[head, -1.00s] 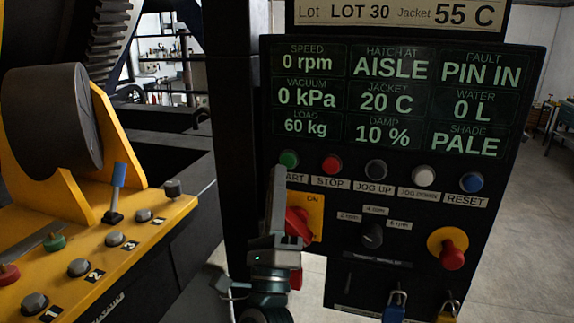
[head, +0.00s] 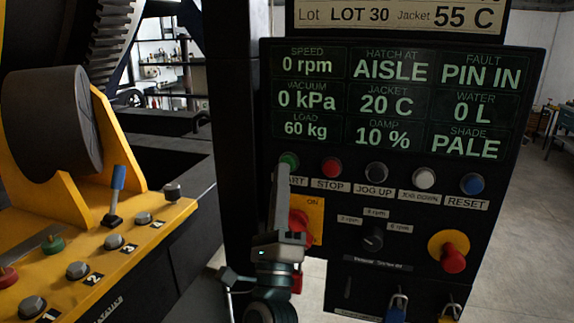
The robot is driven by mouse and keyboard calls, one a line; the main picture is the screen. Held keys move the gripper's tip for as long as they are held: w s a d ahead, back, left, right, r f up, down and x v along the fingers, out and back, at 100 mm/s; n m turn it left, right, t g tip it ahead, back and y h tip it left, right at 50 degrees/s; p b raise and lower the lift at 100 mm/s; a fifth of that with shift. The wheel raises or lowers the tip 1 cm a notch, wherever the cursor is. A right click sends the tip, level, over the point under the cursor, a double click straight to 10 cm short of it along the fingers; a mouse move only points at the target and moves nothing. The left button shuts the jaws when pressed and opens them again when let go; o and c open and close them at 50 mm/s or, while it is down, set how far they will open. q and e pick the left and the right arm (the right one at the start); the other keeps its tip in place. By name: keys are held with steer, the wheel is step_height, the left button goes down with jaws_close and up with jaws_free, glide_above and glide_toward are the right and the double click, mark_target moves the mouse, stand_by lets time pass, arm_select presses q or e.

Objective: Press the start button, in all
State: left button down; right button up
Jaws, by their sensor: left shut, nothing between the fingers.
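The green start button (head: 289,160) is at the left end of the button row on the black control panel (head: 330,235). Its START label is partly hidden behind my gripper. My left gripper (head: 282,168) is shut and empty, pointing up, with its tip at the lower edge of the green button in the picture. I cannot tell whether it touches the button. The panel display (head: 395,100) reads 0 rpm, hatch at AISLE, fault PIN IN, jacket 20 C. My right gripper is not in view.
Beside the start button are a red stop button (head: 331,167), grey, white and blue buttons. Below are a red switch on a yellow plate (head: 316,215), partly hidden by my gripper, and a red emergency knob (head: 453,259). A yellow console (head: 150,240) stands at left.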

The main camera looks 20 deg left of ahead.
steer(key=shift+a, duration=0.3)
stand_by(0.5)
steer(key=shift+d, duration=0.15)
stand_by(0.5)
arm_select(q)
steer(key=shift+w, duration=0.35)
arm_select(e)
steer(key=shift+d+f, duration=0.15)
arm_select(q)
steer(key=shift+w+b, duration=0.3)
steer(key=shift+w, duration=0.2)
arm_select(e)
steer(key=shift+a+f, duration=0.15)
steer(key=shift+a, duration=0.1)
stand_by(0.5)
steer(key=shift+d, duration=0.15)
arm_select(q)
steer(key=shift+s, duration=0.5)
steer(key=shift+s+p, duration=0.3)
steer(key=shift+s, duration=0.05)
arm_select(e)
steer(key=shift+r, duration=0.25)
